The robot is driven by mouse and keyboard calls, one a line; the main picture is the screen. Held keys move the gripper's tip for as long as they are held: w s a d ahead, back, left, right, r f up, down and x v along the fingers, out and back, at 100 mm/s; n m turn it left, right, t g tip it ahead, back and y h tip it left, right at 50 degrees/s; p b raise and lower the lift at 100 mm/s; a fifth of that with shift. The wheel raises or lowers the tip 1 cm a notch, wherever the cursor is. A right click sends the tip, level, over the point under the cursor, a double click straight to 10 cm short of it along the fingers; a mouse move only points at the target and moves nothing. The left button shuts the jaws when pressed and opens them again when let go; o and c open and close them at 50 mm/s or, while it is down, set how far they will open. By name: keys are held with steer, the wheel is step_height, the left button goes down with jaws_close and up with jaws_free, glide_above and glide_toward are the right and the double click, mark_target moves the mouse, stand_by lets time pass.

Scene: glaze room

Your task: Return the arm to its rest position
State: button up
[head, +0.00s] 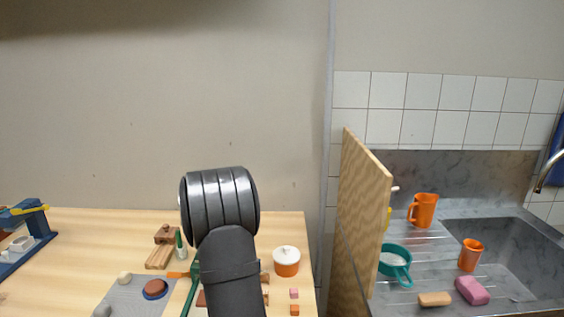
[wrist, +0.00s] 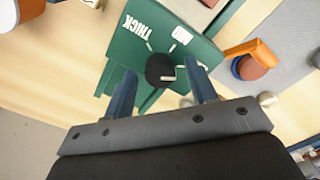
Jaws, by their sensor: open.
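My gripper (wrist: 162,82) shows in the wrist view with its two blue fingers apart and nothing held between them. Beyond the fingers is a green panel (wrist: 190,42) marked THICK and MID, with a round black knob (wrist: 160,70) that shows in the gap between the fingertips. I cannot tell whether the fingers touch the panel. In the head view my dark arm rises in front of the wooden table (head: 60,295), and it hides my gripper and most of the green panel.
A grey mat (head: 125,300) holds a brown disc (head: 156,287). A wooden partition (head: 362,215) separates the table from the sink (head: 500,245), with orange mugs (head: 423,210) and a teal strainer (head: 398,270).

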steer(key=n, duration=0.5)
stand_by(0.4)
